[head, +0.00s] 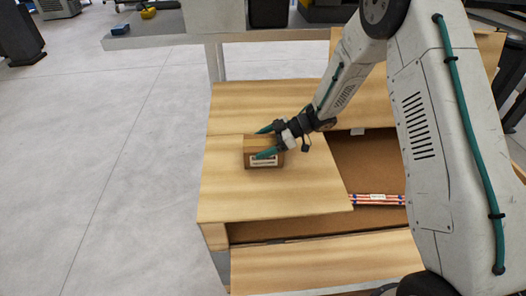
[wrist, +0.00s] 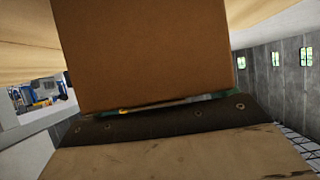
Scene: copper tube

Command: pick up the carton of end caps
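The carton of end caps (head: 263,163) is a small brown cardboard box with a white label on its near side. It appears over the pale wooden board in the head view; I cannot tell if it touches the board. My gripper (head: 264,142) reaches in from the right, with one teal finger along the carton's far side and one along its near side. The fingers look closed against it. In the wrist view the carton (wrist: 150,50) fills the upper middle, with slivers of teal finger close at both edges. Most of the fingers are hidden there.
The wooden board (head: 225,195) has bare room left of and in front of the carton. An open brown recess (head: 365,165) lies to the right, holding a bundle of red-and-white striped rods (head: 377,199). A grey bench (head: 160,42) stands behind.

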